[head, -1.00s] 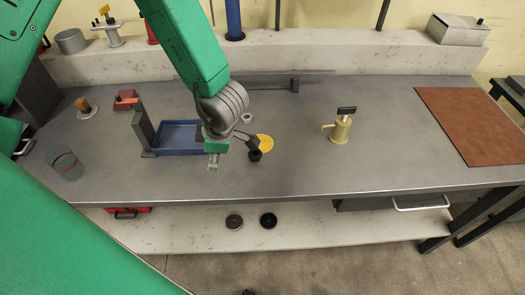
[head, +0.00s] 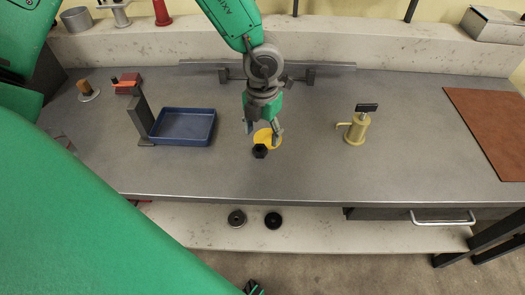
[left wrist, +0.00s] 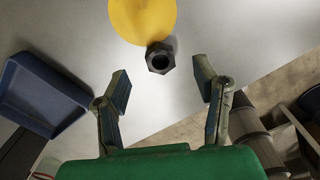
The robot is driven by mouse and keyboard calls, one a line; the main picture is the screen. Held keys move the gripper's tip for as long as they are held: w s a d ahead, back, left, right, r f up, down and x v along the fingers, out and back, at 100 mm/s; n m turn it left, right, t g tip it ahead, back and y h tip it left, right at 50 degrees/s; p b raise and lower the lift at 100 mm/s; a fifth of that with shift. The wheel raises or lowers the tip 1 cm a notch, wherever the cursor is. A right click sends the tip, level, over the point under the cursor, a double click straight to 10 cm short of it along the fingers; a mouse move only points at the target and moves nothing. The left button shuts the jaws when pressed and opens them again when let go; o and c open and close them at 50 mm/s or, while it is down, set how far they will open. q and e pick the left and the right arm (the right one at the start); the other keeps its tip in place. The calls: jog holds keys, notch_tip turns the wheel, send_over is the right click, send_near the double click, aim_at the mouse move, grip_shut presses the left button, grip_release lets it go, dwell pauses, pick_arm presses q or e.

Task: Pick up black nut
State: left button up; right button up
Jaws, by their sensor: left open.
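The black nut (head: 260,151) stands on the grey bench at the near edge of a yellow disc (head: 268,138). In the left wrist view the black nut (left wrist: 160,58) shows its dark hole, with the yellow disc (left wrist: 143,17) just beyond it. My left gripper (head: 262,129) is open and empty, just behind and above the nut in the head view. In the left wrist view its spread fingers (left wrist: 162,85) have the nut between their lines, a little beyond the tips.
A blue tray (head: 183,128) lies to the left beside a dark upright bracket (head: 141,120). A yellowish can with a black top (head: 356,128) stands to the right, and a brown mat (head: 490,125) lies at the far right. The bench around the nut is clear.

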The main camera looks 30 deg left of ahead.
aim_at(259, 149)
pick_arm(q)
jog(key=f, duration=0.2)
jog(key=s+f, duration=0.1)
jog(key=f, duration=0.2)
jog(key=shift+a, duration=0.2)
jog(key=shift+d+f, duration=0.2)
jog(key=shift+f, duration=0.05)
jog(key=shift+d, duration=0.1)
jog(key=shift+c, duration=1.2)
jog(key=shift+r, duration=0.1)
jog(key=c, duration=0.7)
grip_shut()
jog(key=shift+c, duration=1.6)
grip_release()
jog(key=shift+a, duration=0.2)
